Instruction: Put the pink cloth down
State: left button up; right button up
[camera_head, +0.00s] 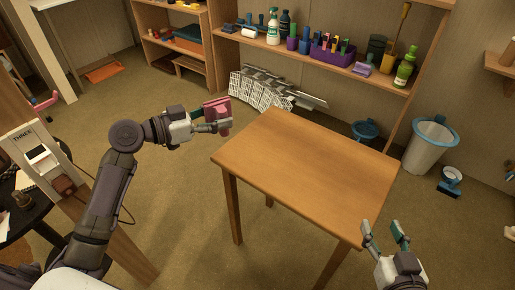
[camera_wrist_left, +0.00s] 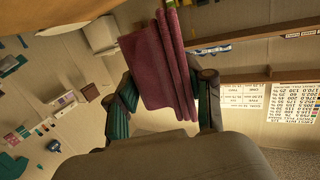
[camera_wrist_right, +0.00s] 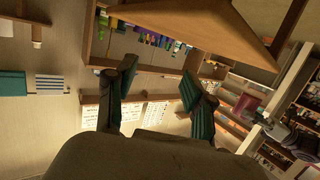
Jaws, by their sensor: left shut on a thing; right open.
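The pink cloth (camera_head: 217,114) is folded and held in my left gripper (camera_head: 213,120), out beyond the left end of the wooden table (camera_head: 300,160) and apart from it. In the left wrist view the cloth (camera_wrist_left: 162,65) sits between the two fingers of my left gripper (camera_wrist_left: 160,95), which is shut on it. My right gripper (camera_head: 386,237) is open and empty near the table's front right corner. In the right wrist view the open fingers of my right gripper (camera_wrist_right: 157,90) show nothing between them. The tabletop is bare.
A shelf (camera_head: 330,65) behind the table holds bottles, brushes and a purple caddy (camera_head: 333,50). A white bin (camera_head: 430,145) and a blue bucket (camera_head: 366,131) stand on the floor to the right. A sign board reading THREE (camera_head: 35,150) is at the left, near my left arm.

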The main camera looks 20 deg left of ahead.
pick_arm(q)
jog(key=w+d+f, duration=0.1)
jog(key=d, duration=0.1)
jog(key=w+d+f, duration=0.1)
jog(key=d+f, duration=0.1)
jog(key=d, duration=0.1)
jog(key=w+d+f+b, duration=0.1)
jog(key=d+f, duration=0.1)
jog(key=d, duration=0.1)
jog(key=shift+w+d+f, duration=0.15)
jog(key=shift+d+f, duration=0.1)
jog(key=shift+f, duration=0.15)
notch_tip(320, 180, down, 4)
jog(key=shift+r+b, duration=0.25)
jog(key=shift+b, duration=0.5)
pick_arm(e)
notch_tip(320, 180, up, 11)
jog(key=a+t+y, duration=0.1)
jog(key=t+y, duration=0.1)
jog(key=t, duration=0.5)
jog(key=shift+s+a+f, duration=0.15)
jog(key=shift+s+a, duration=0.05)
jog(key=shift+a, duration=0.05)
pick_arm(q)
jog(key=shift+f, duration=0.1)
pick_arm(e)
jog(key=shift+y, duration=0.3)
